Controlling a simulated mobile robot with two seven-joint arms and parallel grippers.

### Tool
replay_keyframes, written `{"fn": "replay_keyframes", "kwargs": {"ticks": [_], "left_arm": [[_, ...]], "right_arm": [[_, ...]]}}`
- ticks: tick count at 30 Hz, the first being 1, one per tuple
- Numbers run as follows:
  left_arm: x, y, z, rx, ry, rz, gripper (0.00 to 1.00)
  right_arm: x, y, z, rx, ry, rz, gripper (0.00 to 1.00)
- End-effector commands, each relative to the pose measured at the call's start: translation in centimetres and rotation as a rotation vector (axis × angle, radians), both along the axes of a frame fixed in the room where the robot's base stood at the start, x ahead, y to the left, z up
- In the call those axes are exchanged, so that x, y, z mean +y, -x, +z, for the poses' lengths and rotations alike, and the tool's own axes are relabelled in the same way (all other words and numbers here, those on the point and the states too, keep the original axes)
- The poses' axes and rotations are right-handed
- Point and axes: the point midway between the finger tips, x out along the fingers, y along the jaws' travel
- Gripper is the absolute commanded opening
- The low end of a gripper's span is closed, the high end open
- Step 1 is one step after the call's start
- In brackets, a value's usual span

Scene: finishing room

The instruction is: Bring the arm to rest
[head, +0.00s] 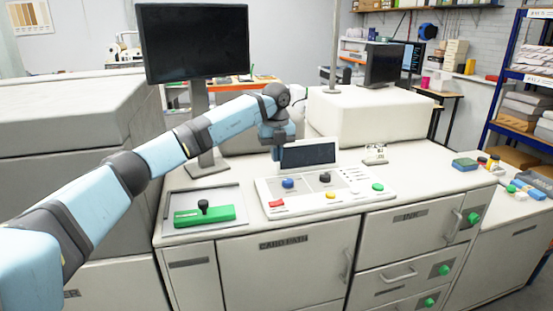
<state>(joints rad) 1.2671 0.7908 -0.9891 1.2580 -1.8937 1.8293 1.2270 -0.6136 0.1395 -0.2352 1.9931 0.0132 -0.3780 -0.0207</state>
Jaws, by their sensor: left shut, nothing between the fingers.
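My left arm comes in from the left and reaches over the white cabinet top (400,178). My left gripper (277,154) points down just left of the small dark screen (308,154) on the control panel (345,202). Its fingers are shut with nothing in them, above the panel's back left part. I cannot tell whether the fingertips touch anything. My right gripper is not in view.
The panel has blue, black, red, yellow and green buttons. A grey tray (230,192) with a green block (212,216) lies left of it. A monitor on a post (195,42) stands behind my arm. Small coloured items lie at the right.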

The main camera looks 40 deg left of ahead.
Motion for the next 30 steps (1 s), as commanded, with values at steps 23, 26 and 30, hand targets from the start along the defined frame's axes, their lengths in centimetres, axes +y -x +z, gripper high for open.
{"fn": "replay_keyframes", "kwargs": {"ticks": [23, 26, 30], "left_arm": [[-17.8, 3.4, -12.4, -0.072, 0.582, -0.342, 0.0], [-24.1, 6.1, -15.0, -0.129, 0.845, -0.384, 0.0], [-30.7, 10.0, -16.7, -0.231, 1.193, -0.331, 0.0]], "right_arm": [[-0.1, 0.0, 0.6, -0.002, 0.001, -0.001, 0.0], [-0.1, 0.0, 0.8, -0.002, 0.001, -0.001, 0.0], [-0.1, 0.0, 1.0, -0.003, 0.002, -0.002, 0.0]]}}
